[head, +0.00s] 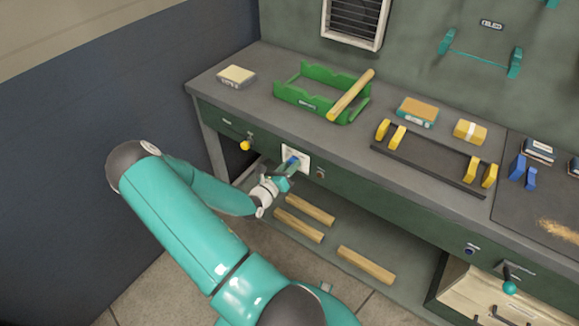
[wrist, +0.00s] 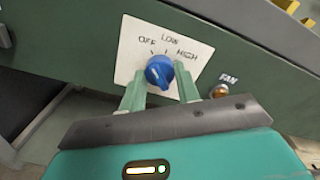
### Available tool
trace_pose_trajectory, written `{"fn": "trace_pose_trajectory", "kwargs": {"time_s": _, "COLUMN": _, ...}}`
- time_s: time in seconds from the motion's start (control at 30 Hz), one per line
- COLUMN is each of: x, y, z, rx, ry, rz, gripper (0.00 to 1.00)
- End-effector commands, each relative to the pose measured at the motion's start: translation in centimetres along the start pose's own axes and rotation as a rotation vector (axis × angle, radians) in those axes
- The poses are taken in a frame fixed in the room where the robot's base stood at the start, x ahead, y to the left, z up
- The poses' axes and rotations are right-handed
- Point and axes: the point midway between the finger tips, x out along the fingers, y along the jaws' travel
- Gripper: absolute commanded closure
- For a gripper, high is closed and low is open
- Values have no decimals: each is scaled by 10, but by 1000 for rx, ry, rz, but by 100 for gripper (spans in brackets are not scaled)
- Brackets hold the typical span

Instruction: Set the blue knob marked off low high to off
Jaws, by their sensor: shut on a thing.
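The blue knob (wrist: 159,71) sits on a white plate (wrist: 128,52) marked OFF, LOW and HIGH from left to right. A pale mark shows on the knob's face, but I cannot tell for sure which label it points to. My gripper (wrist: 160,86) has one green finger on each side of the knob and is shut on it. In the head view my gripper (head: 287,171) reaches the bench front at the white plate (head: 303,155), and the knob (head: 292,160) is partly hidden by it.
A brown-orange button (wrist: 219,91) labelled FAN is just right of the plate. A yellow knob (head: 246,144) is to the left on the bench front. Wooden pieces (head: 310,209) lie on the low shelf. A green cradle (head: 300,92) stands on the bench top.

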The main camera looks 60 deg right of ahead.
Motion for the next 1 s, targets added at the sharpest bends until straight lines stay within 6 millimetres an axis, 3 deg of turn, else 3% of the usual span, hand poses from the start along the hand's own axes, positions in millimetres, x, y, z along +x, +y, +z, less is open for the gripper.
{"fn": "trace_pose_trajectory", "kwargs": {"time_s": 0.47, "x": -1, "y": 0, "z": -1, "rx": -17, "ry": 1, "rz": 1, "gripper": 91}}
{"fn": "trace_pose_trajectory", "kwargs": {"time_s": 0.5, "x": -1, "y": 0, "z": -1, "rx": -17, "ry": 2, "rz": 1, "gripper": 60}}
{"fn": "trace_pose_trajectory", "kwargs": {"time_s": 0.57, "x": -1, "y": 0, "z": -1, "rx": -17, "ry": 1, "rz": 1, "gripper": 48}}
{"fn": "trace_pose_trajectory", "kwargs": {"time_s": 0.87, "x": -1, "y": 0, "z": 0, "rx": -15, "ry": 1, "rz": 1, "gripper": 46}}
{"fn": "trace_pose_trajectory", "kwargs": {"time_s": 1.0, "x": -11, "y": 1, "z": 0, "rx": -15, "ry": 0, "rz": 3, "gripper": 46}}
